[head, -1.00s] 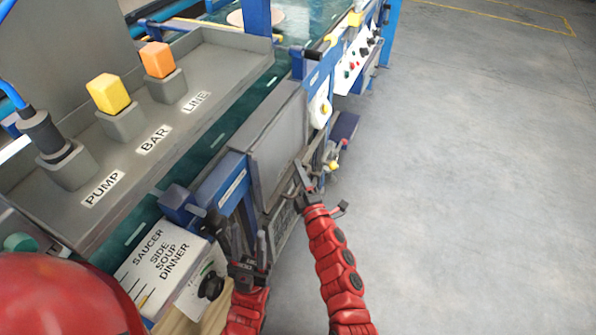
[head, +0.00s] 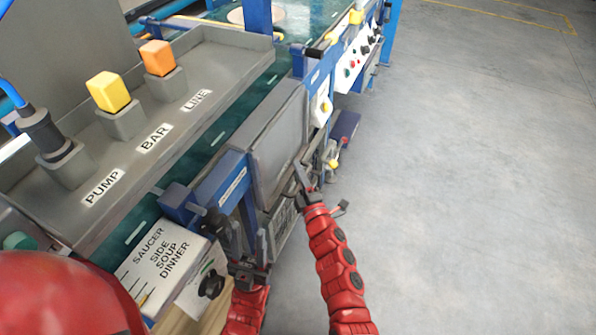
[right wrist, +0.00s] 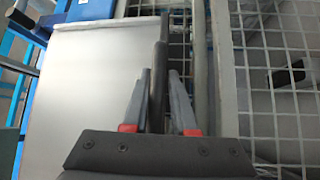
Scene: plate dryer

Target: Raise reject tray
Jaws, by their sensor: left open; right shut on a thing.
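The reject tray seems to be the grey panel (head: 282,140) on the side of the blue-framed machine; no label on it is readable. In the right wrist view it shows as a broad pale grey sheet (right wrist: 90,85) with a dark bar along its right edge. My right gripper (head: 300,173) is at the tray's lower outer edge. In the right wrist view its fingers (right wrist: 160,80) are on either side of the dark edge bar, shut on it. My left gripper (head: 246,248) is open and empty, low beside the white card, apart from the tray.
A grey console has PUMP, BAR and LINE labels with a yellow knob (head: 108,91) and an orange knob (head: 157,57). A dinnerware card (head: 158,258) is at lower left. A wire grid (right wrist: 275,80) lies beside the tray. Open floor (head: 470,180) is at right.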

